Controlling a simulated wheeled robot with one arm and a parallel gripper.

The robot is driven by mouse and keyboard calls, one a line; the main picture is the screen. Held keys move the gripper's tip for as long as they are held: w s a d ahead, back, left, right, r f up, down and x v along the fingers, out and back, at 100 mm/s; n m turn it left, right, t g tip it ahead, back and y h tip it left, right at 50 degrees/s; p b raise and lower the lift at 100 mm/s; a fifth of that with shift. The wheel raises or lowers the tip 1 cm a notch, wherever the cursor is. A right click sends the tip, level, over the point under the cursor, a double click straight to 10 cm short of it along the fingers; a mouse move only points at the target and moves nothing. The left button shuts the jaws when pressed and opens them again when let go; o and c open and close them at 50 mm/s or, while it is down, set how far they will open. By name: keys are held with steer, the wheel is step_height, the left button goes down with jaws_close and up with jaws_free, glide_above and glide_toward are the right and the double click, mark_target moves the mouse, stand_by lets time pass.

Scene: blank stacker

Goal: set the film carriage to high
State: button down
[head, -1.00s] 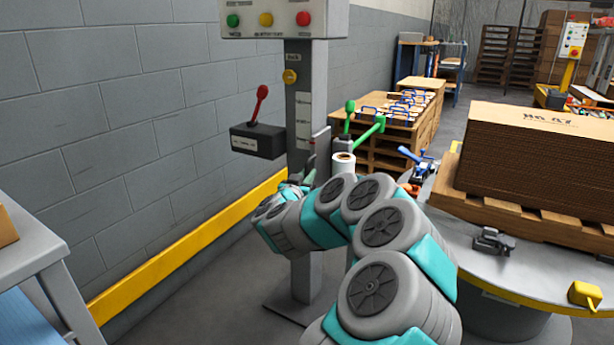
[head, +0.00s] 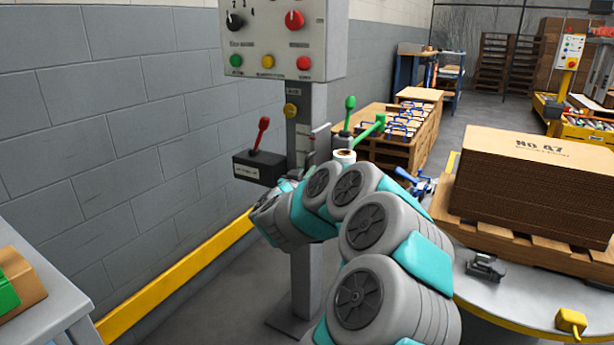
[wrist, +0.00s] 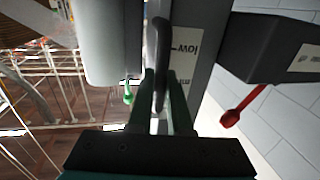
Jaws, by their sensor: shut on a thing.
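The film carriage rides on the grey mast (head: 303,255), with its white film roll (head: 344,156) and green-knobbed levers (head: 349,104) showing just past my arm. In the wrist view the pale roll (wrist: 110,45) is left of a dark curved handle (wrist: 158,45). My gripper (wrist: 160,88) is shut on this handle, its fingers on either side. A white label reading "low" (wrist: 184,50) is on the mast beside the handle. In the head view my arm hides the gripper and most of the carriage; no "high" mark is readable.
A control panel (head: 280,40) tops the mast. A dark box (head: 258,168) with a red lever (head: 262,130) juts left of it, close to my gripper. A round table (head: 465,272) with stacked cardboard (head: 535,180) stands right. A yellow floor rail (head: 180,275) runs along the wall.

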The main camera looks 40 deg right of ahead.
steer(key=shift+r, duration=0.55)
steer(key=c, duration=1.2)
jaws_free()
steer(key=o, duration=0.4)
steer(key=shift+c, duration=0.2)
steer(key=shift+f, duration=0.1)
steer(key=shift+a, duration=0.1)
steer(key=v, duration=0.7)
steer(key=shift+s+a, duration=0.2)
steer(key=shift+a, duration=0.05)
